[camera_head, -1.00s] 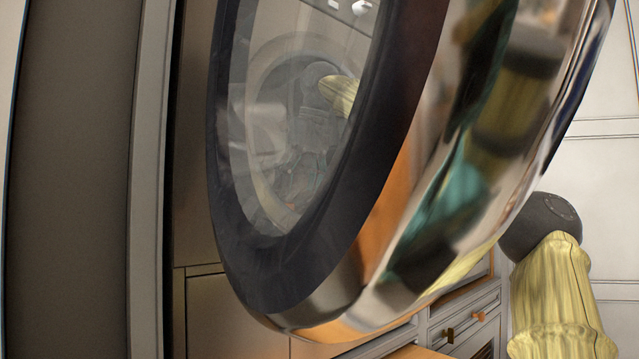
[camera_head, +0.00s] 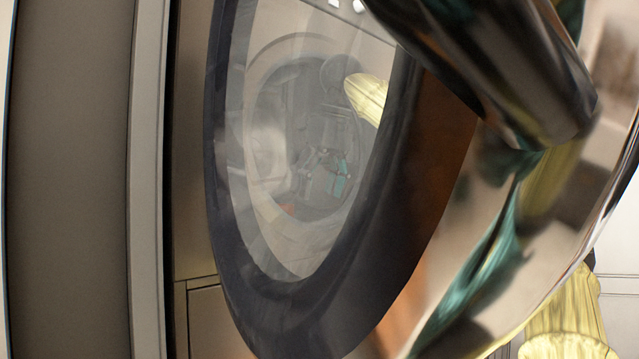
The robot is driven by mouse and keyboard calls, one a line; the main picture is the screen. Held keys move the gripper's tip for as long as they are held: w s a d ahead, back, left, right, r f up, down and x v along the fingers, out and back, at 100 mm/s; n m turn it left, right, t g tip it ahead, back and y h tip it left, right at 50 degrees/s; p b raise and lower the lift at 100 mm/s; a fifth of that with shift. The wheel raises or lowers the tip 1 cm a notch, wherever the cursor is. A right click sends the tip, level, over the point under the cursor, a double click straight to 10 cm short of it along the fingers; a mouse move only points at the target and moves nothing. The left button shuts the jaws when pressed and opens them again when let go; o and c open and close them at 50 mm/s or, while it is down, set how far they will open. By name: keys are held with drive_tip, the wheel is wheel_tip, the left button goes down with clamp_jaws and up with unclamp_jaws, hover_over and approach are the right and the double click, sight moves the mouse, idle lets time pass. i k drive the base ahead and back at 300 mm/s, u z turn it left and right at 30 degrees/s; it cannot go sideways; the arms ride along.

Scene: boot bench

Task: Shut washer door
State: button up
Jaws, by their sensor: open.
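The washer door (camera_head: 300,300) fills the middle of the head view. It stands open, seen at a slant, with a dark ring around clear glass (camera_head: 290,150) and a thick shiny metal rim (camera_head: 470,290). A dark glossy cylinder shape (camera_head: 500,70) shows at the rim's upper right; I cannot tell whether it is a handle or a reflection. My yellow-sleeved arm (camera_head: 566,320) shows at lower right, partly behind the rim. My gripper is not directly in view. Small teal and dark shapes show in the glass, too unclear to name.
A grey-brown upright panel (camera_head: 75,180) with a lighter edge strip (camera_head: 150,180) stands at the left. A brownish cabinet front (camera_head: 205,320) shows below the door's left side. The door hides most of the room behind it.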

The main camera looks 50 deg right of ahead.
sight(505, 146)
drive_tip(key=k, duration=2)
